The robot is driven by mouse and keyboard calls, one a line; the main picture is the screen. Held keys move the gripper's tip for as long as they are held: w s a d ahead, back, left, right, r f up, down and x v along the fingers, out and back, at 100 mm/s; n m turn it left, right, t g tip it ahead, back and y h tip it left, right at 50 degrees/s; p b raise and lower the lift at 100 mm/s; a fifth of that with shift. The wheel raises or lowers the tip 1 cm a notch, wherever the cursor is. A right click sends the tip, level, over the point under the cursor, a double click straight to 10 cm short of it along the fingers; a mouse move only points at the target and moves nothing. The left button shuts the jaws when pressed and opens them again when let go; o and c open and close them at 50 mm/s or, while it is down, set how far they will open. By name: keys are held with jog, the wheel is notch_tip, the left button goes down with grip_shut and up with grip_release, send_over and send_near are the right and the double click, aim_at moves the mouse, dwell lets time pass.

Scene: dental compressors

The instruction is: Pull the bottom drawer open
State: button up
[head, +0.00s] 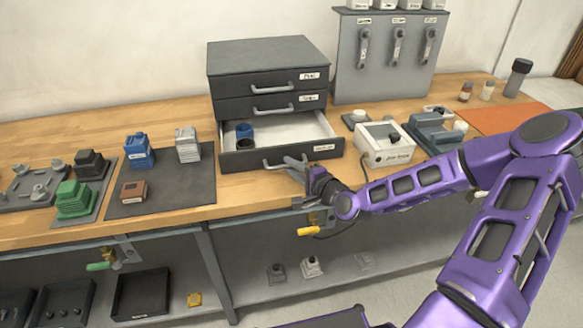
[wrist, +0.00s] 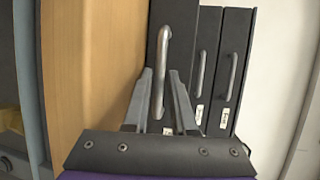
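The bottom drawer (head: 245,158) of the dark grey cabinet (head: 268,58) stands pulled out, its pale inside and a blue round item (head: 244,131) showing. Its bar handle (head: 268,165) is partly hidden by my gripper (head: 294,164) in the head view. In the wrist view, the handle (wrist: 165,50) runs between the two fingers of my gripper (wrist: 160,72). Small gaps seem to show between fingers and bar, so the gripper looks open around the handle. The two upper drawers (head: 270,87) are shut.
A white box device (head: 385,157) stands on the bench close to the drawer's right. A dark mat (head: 180,190) with a blue block (head: 138,150) and a grey block (head: 187,145) lies to its left. A yellow-handled valve (head: 309,231) hangs below the bench edge.

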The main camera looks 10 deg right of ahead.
jog(key=shift+s, duration=0.15)
jog(key=p+v, duration=0.6)
jog(key=v, duration=1.1)
jog(key=shift+d, duration=0.1)
